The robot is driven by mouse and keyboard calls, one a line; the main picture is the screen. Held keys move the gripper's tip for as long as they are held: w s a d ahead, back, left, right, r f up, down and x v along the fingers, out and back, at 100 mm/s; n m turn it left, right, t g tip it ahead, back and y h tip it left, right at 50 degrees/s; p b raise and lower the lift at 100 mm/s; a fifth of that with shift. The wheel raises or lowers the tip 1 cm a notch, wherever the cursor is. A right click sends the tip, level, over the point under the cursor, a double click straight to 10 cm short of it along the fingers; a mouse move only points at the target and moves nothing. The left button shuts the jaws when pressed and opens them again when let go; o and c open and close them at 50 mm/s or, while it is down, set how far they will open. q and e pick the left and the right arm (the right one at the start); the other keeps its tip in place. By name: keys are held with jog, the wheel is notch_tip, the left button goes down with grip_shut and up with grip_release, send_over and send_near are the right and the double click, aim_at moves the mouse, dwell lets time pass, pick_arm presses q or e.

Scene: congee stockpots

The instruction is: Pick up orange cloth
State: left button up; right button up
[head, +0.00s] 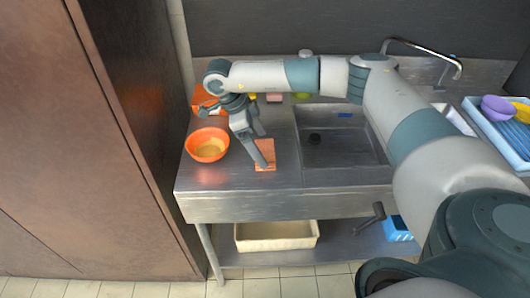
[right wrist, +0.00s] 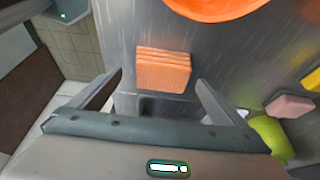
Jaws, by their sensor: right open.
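The orange cloth (head: 269,150) is a small folded rectangle lying flat on the steel counter, left of the sink. In the right wrist view the cloth (right wrist: 163,70) shows whole, with ridged layers at its edge. My right gripper (head: 263,166) is over the cloth in the head view and hides part of it. In the right wrist view its two fingers (right wrist: 160,77) are spread apart, with the cloth ahead between their tips and nothing held. I cannot tell the exact height of the fingertips above the cloth. My left gripper is not in view.
An orange bowl (head: 203,155) stands close left of the cloth. Another orange item (head: 201,96) is behind it. Pink (right wrist: 290,105) and green (right wrist: 270,136) items lie farther back. The sink basin (head: 345,152) is to the right; the counter's front edge is near the cloth.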

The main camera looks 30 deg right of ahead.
aim_at(264, 149)
jog(key=p+x, duration=0.1)
jog(key=x, duration=0.2)
jog(key=shift+d+r+p, duration=0.1)
jog(key=shift+d+p, duration=0.05)
jog(key=shift+p, duration=0.15)
jog(key=shift+d+f, duration=0.1)
jog(key=shift+f, duration=0.4)
jog(key=c, duration=1.2)
